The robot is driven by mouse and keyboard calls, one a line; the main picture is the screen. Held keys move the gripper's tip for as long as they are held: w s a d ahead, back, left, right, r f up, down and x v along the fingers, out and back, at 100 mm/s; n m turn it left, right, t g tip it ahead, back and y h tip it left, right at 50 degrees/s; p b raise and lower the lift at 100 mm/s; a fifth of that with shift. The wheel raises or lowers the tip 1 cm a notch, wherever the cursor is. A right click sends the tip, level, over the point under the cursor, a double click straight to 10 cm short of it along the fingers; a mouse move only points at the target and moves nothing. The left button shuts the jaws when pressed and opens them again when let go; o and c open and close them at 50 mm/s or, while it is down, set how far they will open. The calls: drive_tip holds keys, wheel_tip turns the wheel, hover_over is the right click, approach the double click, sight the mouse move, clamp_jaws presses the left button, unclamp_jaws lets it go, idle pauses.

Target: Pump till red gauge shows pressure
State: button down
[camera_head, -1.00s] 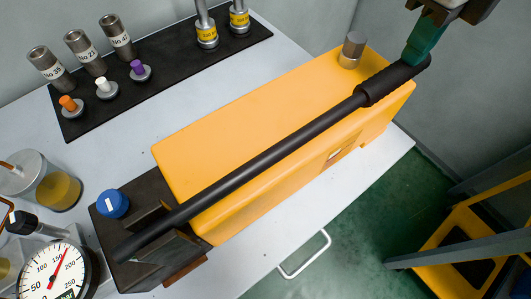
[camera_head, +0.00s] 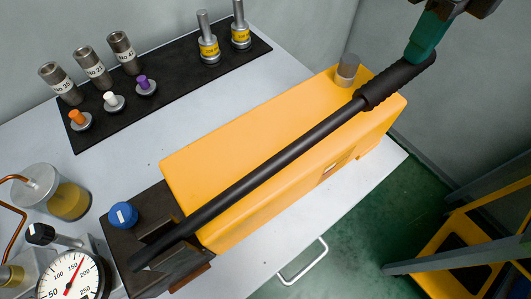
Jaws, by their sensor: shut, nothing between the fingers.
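A yellow pump body (camera_head: 225,155) with a dark front block (camera_head: 125,235) stands on the pale bench. Its long black handle (camera_head: 255,170) runs up and to the right over the body, ending in a thick rubber grip (camera_head: 385,85). My gripper (camera_head: 421,52), with green fingers, is shut and empty, its tips at the upper side of the grip's far end; contact looks likely but is hard to tell. The round white gauge (camera_head: 62,280) is at the lower left, cut off by the picture's bottom edge. Its red needle points between 150 and 200.
A black mat (camera_head: 185,95) holds labelled steel cylinders, coloured knobs and yellow-banded fittings at the back. A blue knob (camera_head: 123,214) sits by the front block. A glass oil jar (camera_head: 65,195) is at left. A yellow stand (camera_head: 455,245) is on the green floor, right.

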wheel_tip(320, 180, up, 10)
drive_tip(key=s+a+p, duration=0.1)
drive_tip(key=a+p, duration=0.1)
drive_tip(key=p, duration=0.3)
drive_tip(key=shift+f, duration=0.25)
drive_tip(key=shift+s, duration=0.1)
drive_tip(key=shift+w+d+f+b, duration=0.2)
drive_tip(key=shift+f+b, duration=0.45)
drive_tip(key=shift+f, duration=0.35)
drive_tip(key=shift+w+d+f+b, duration=0.1)
drive_tip(key=shift+d+f+b, duration=0.15)
drive_tip(key=shift+f+b, duration=0.6)
drive_tip(key=shift+w+d+f+b, duration=0.15)
drive_tip(key=shift+f+b, duration=0.25)
drive_tip(key=shift+f, duration=0.8)
drive_tip(key=shift+d+f, duration=0.1)
drive_tip(key=shift+f, duration=0.15)
drive_tip(key=shift+f+b, duration=0.15)
drive_tip(key=shift+b, duration=0.15)
wheel_tip(320, 180, up, 7)
drive_tip(key=s+a+p, duration=0.1)
drive_tip(key=p, duration=0.3)
drive_tip(key=shift+a+f, duration=0.15)
drive_tip(key=shift+a, duration=0.05)
